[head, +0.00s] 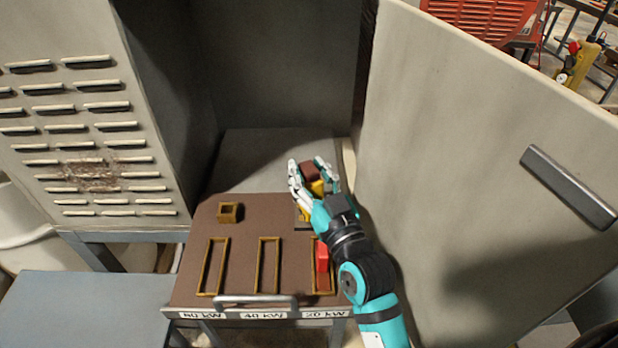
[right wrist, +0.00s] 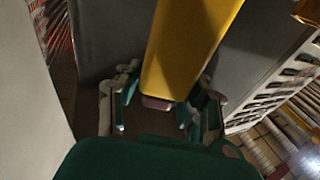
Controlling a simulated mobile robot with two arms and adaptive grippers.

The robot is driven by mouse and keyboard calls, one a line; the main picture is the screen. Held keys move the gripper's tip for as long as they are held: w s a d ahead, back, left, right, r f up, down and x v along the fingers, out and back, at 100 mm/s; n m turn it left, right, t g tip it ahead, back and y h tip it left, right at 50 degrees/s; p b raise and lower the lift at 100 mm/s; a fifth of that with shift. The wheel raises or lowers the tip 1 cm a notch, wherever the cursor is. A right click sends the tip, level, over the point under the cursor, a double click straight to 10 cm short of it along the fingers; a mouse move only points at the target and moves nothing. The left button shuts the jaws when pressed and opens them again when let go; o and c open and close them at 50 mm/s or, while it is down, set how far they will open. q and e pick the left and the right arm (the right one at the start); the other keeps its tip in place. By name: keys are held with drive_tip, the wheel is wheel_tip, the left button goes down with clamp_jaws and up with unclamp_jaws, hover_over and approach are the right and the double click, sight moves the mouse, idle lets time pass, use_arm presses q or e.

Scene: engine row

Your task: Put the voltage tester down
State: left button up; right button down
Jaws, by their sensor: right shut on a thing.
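My right gripper (head: 313,175) is over the back right part of the brown board. It is shut on the yellow voltage tester (head: 317,187), whose dark reddish-brown end shows between the fingers. In the right wrist view the yellow body (right wrist: 185,45) runs up from between the fingers (right wrist: 155,112). The gripper hides part of the tester in the head view. A yellow piece (head: 303,215) with a dark base shows just below the hand; I cannot tell whether it belongs to the tester. My left gripper is not in view.
The brown board (head: 188,275) has three yellow-edged slots, labelled in kW, and a small square holder (head: 228,212). A red block (head: 322,257) is in the right slot. A handle (head: 256,302) runs along the front. An open door (head: 480,150) stands close on the right.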

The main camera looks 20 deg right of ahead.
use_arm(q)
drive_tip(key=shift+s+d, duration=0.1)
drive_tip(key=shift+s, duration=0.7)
use_arm(e)
drive_tip(key=c, duration=0.8)
unclamp_jaws()
drive_tip(key=shift+s, duration=0.1)
drive_tip(key=s+b, duration=0.1)
drive_tip(key=s, duration=0.1)
drive_tip(key=s+f+b, duration=0.1)
drive_tip(key=s, duration=0.2)
drive_tip(key=s+d+b, duration=0.1)
drive_tip(key=s, duration=0.2)
drive_tip(key=shift+f, duration=0.3)
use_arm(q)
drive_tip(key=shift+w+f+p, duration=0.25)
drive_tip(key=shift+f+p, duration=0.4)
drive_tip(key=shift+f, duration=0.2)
use_arm(e)
drive_tip(key=shift+s+d, duration=0.15)
drive_tip(key=shift+s, duration=0.8)
drive_tip(key=shift+s+d, duration=0.1)
drive_tip(key=shift+s, duration=0.8)
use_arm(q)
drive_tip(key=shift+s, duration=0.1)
